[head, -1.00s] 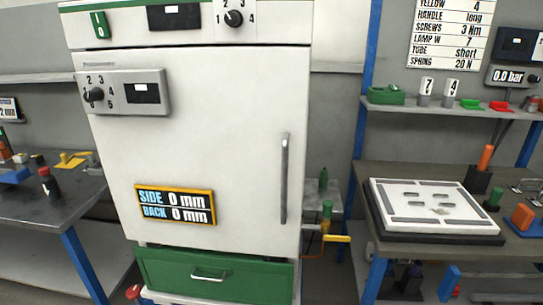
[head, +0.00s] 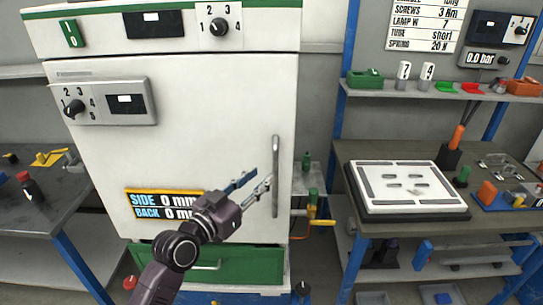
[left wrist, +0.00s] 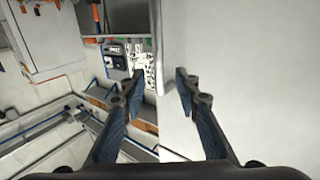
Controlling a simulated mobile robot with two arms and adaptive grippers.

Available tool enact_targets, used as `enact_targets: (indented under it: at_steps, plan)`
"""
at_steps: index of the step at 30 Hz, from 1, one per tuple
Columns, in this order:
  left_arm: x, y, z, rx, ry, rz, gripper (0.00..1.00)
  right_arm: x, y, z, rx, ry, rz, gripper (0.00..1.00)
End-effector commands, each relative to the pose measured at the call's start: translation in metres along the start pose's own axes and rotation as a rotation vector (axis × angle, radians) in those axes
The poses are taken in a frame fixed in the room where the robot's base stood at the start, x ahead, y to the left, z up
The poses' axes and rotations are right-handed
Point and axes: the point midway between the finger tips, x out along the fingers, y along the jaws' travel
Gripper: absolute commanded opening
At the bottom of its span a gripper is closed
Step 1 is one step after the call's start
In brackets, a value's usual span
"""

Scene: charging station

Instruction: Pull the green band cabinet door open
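The white cabinet door (head: 200,130) fills the middle of the head view and looks shut. Green trim shows at the cabinet's top and a green drawer (head: 260,262) below the door. A grey vertical handle (head: 275,177) is near the door's right edge. My left gripper (head: 257,181) is open, its fingertips just left of the handle in the picture; I cannot tell whether they touch it. My right gripper is not in view.
A workbench with a white plate (head: 405,187) stands right of the cabinet, and a dark table (head: 50,205) stands left. A yellow-handled valve (head: 318,220) sits close to the cabinet's lower right. My left arm partly covers the number sign (head: 150,205).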

Motion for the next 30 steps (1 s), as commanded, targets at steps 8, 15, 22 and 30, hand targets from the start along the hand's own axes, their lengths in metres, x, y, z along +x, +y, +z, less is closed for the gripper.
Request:
enact_targets:
  at_steps: [8,15,22,30]
  plan:
    - [0.027,0.002,-0.008,0.001,0.008,0.005,0.30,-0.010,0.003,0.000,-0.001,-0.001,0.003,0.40]
    - [0.060,0.002,-0.006,0.001,0.007,0.004,0.30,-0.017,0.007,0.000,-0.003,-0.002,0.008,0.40]
    - [0.076,0.002,-0.005,0.001,0.007,0.004,0.30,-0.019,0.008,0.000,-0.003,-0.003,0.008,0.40]
    - [0.078,0.001,-0.004,0.002,0.006,0.003,0.30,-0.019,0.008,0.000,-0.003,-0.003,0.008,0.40]
